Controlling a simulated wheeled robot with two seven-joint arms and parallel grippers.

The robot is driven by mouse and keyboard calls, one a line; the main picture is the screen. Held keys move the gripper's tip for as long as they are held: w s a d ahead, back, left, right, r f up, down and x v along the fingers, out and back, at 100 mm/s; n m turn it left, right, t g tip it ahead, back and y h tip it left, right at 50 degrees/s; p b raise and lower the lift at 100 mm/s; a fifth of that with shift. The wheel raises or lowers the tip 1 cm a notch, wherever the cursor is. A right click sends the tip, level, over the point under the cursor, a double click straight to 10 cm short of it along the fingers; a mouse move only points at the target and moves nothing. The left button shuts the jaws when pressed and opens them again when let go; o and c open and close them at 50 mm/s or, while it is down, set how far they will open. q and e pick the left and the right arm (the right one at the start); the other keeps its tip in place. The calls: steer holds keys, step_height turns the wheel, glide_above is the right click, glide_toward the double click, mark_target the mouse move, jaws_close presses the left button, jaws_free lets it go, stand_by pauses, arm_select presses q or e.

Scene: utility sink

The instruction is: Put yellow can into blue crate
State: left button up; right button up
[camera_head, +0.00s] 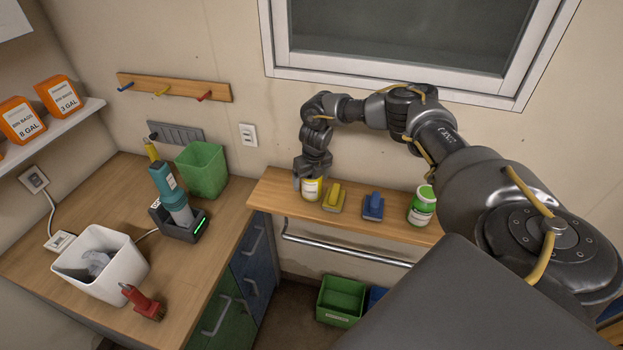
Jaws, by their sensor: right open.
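The yellow can (312,190), with a pale label, stands upright at the left part of the wooden wall shelf. My right gripper (310,178) points down right at the can's top, with its fingers about the can's upper part; its jaws are open. Whether the fingers touch the can cannot be told. A blue crate (377,297) shows only in part on the floor below the shelf, beside a green crate; my own body hides much of it. My left gripper is not in view.
A metal rail (345,248) runs below the shelf. The green crate (341,301) is on the floor. A counter with a white bin (125,275) is at left.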

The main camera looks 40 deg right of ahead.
steer(key=shift+s+r, duration=0.1)
steer(key=c, duration=1.1)
steer(key=shift+r+b, duration=0.15)
steer(key=shift+b, duration=0.2)
steer(key=shift+r+b, duration=0.75)
steer(key=shift+b, duration=0.3)
steer(key=s+r, duration=0.1)
steer(key=r, duration=0.1)
steer(key=a+r+b, duration=0.1)
steer(key=r, duration=0.1)
steer(key=s+a+r+b, duration=0.1)
steer(key=r, duration=0.1)
steer(key=shift+s+a, duration=0.25)
steer(key=shift+s, duration=0.1)
steer(key=s+a+r, duration=0.1)
steer(key=s+a, duration=0.1)
steer(key=s+a+r, duration=0.2)
steer(key=s, duration=0.1)
steer(key=s+a+r+b, duration=0.1)
steer(key=s+a+r, duration=0.1)
steer(key=s, duration=0.1)
steer(key=shift+a+r, duration=0.1)
steer(key=shift+a, duration=0.1)
